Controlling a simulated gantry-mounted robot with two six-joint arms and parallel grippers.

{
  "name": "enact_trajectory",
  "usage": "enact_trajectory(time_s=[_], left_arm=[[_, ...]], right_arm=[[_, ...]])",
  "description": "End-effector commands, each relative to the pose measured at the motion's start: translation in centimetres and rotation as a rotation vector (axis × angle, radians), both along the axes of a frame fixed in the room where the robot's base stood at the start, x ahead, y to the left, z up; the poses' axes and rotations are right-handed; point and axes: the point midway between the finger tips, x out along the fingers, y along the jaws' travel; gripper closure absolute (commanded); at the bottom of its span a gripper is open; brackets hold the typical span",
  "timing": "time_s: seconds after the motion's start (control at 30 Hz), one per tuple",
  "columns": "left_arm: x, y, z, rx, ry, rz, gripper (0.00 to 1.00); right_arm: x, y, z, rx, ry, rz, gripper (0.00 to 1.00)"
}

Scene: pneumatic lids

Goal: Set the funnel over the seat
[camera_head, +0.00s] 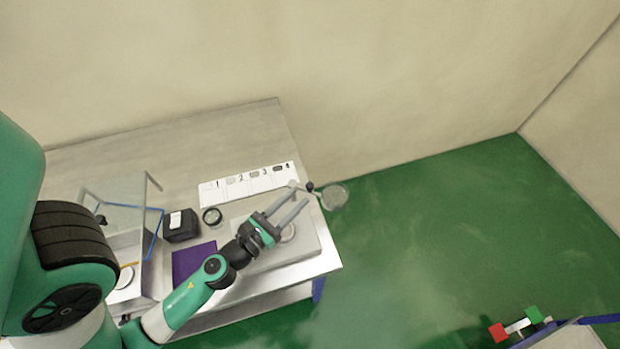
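My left gripper (287,209) reaches over the right part of the table, its two grey fingers parted with a clear gap and nothing visible between them. A pale round seat-like fitting (288,233) lies on a light grey plate, beside and partly behind the fingers. I cannot surely identify the funnel. A small dark-rimmed round piece (212,216) stands on the table left of the gripper. A clear round piece (335,196) with a dark knob shows just past the fingertips, out beyond the table edge; what supports it is unclear. My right gripper is not in view.
A white strip numbered 1 to 4 (249,184) lies behind the gripper. A black box (181,226), a purple mat (194,263) and a clear blue-edged enclosure (124,221) are to the left. The table's back (200,135) is clear. Red and green blocks (515,327) show lower right.

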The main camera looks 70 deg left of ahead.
Motion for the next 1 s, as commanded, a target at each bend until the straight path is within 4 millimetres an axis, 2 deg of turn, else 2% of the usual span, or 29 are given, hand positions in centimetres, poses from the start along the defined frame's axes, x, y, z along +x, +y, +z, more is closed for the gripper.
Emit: enact_trajectory(time_s=[0.03, 0.23, 0.4, 0.6, 0.67, 0.83, 1.0], left_arm=[[1.1, 0.6, 0.7, 0.001, -0.003, 0.001, 0.62], [4.3, 2.3, 0.3, 0.002, -0.001, 0.0, 0.62], [5.2, 2.8, 0.0, 0.0, 0.0, 0.0, 0.62], [5.2, 2.8, -0.1, 0.0, 0.0, 0.0, 0.62], [5.2, 2.8, -0.1, 0.0, 0.0, 0.0, 0.69], [5.2, 2.8, 0.0, 0.0, 0.0, 0.0, 1.0], [5.2, 2.8, 0.0, 0.001, 0.0, 0.0, 1.0]], right_arm=[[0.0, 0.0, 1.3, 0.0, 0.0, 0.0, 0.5], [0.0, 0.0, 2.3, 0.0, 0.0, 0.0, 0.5], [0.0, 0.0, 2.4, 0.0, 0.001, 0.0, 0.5], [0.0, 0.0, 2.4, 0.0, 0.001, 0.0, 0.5], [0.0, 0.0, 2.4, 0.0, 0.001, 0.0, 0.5], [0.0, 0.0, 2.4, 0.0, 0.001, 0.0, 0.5], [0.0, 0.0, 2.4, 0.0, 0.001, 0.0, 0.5]])
